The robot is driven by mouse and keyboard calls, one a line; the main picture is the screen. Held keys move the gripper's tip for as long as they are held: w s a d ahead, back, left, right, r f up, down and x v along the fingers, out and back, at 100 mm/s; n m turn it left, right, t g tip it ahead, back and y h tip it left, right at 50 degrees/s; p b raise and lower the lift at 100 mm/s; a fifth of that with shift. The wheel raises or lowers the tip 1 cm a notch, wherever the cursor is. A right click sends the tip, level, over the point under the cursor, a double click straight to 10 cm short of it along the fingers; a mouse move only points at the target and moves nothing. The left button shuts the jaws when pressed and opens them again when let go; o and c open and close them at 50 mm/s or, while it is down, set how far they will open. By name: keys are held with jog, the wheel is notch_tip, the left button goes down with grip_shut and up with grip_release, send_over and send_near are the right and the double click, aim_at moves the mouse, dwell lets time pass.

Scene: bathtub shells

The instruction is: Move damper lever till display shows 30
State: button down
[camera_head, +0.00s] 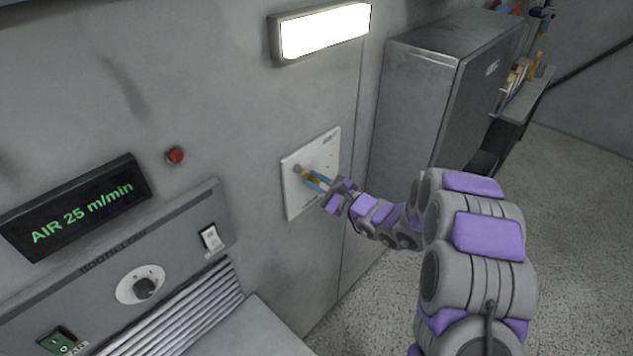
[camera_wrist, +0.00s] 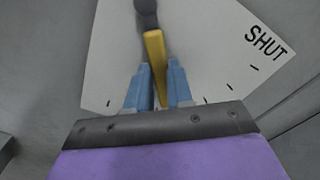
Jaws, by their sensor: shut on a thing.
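The display (camera_head: 80,208) on the left of the wall reads "AIR 25 m/min" in green. The damper lever (camera_head: 307,175) has a yellow grip and a dark pivot end, and stands in front of a white plate (camera_head: 328,150) on the wall. In the wrist view the lever (camera_wrist: 155,55) runs down from the top, and the plate (camera_wrist: 215,45) shows tick marks and the word "SHUT" at upper right. My gripper (camera_head: 318,181) is shut on the lever. In the wrist view its blue fingertips (camera_wrist: 159,76) stand on both sides of the yellow grip.
A control panel (camera_head: 190,270) with a knob (camera_head: 145,288), switches and a slatted vent sits at lower left. A red button (camera_head: 175,155) and a lit lamp (camera_head: 325,30) are on the wall. A grey cabinet (camera_head: 415,100) stands right of the plate. Open floor (camera_head: 575,200) lies right.

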jog(key=shift+s+a+f, duration=0.1)
dwell(0.3)
jog(key=shift+s+a+f+m+p, duration=0.25)
jog(key=shift+m+p, duration=0.1)
jog(key=shift+m, duration=0.45)
jog(key=c, duration=1)
grip_release()
jog(key=shift+d, duration=0.1)
jog(key=shift+d, duration=0.1)
jog(key=v, duration=1.7)
jog(key=shift+p, duration=0.3)
jog(key=shift+s+d, duration=0.1)
